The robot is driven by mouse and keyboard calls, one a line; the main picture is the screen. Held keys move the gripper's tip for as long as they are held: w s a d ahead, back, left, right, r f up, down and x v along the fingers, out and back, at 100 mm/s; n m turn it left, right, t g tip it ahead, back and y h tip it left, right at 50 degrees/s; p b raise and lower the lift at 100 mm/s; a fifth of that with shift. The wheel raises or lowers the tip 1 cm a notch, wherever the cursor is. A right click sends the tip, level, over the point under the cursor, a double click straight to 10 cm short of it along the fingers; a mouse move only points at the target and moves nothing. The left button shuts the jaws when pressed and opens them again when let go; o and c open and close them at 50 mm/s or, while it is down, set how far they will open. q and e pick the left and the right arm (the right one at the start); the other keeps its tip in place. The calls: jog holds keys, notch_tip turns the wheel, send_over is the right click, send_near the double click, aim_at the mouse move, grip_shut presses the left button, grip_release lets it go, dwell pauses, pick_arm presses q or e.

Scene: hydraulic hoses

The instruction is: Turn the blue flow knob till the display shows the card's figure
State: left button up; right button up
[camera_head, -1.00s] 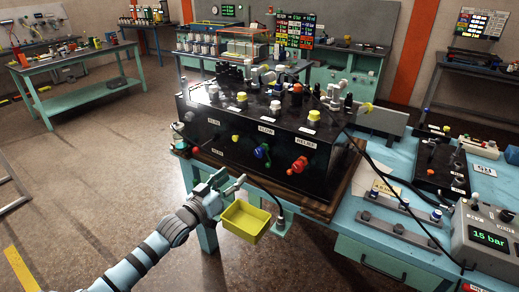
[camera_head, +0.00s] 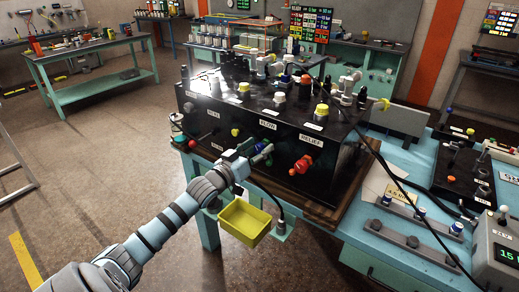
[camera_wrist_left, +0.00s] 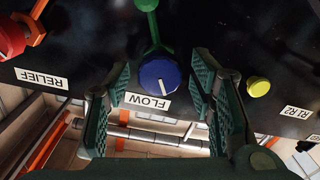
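The blue flow knob (camera_wrist_left: 159,76), with a white pointer line, sits on the black panel beside the FLOW label (camera_wrist_left: 147,101). My left gripper (camera_wrist_left: 163,68) is open, with one finger on each side of the knob and visible gaps between. In the head view the left gripper (camera_head: 264,153) is at the panel front and largely hides the knob. The display (camera_head: 508,255) is cut off by the right edge; only "15" shows. A pale card (camera_head: 401,193) lies on the blue bench, its figure too small to read. My right gripper is not in view.
A red relief knob (camera_wrist_left: 10,38) and a yellow knob (camera_wrist_left: 258,87) flank the flow knob. A yellow tray (camera_head: 243,222) hangs below the panel, near my left arm. A black hose crosses the bench on the right.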

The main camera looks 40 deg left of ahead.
pick_arm(q)
jog(key=shift+w, duration=0.15)
jog(key=c, duration=1)
jog(key=shift+f, duration=0.1)
jog(key=shift+m, duration=0.3)
jog(key=m+b, duration=0.1)
jog(key=m, duration=0.1)
jog(key=shift+m, duration=0.4)
jog(key=m+b, duration=0.1)
jog(key=m, duration=0.3)
jog(key=shift+d+f, duration=0.1)
jog(key=m+b, duration=0.1)
jog(key=m, duration=0.3)
jog(key=shift+m+b, duration=0.4)
jog(key=shift+m, duration=1.2)
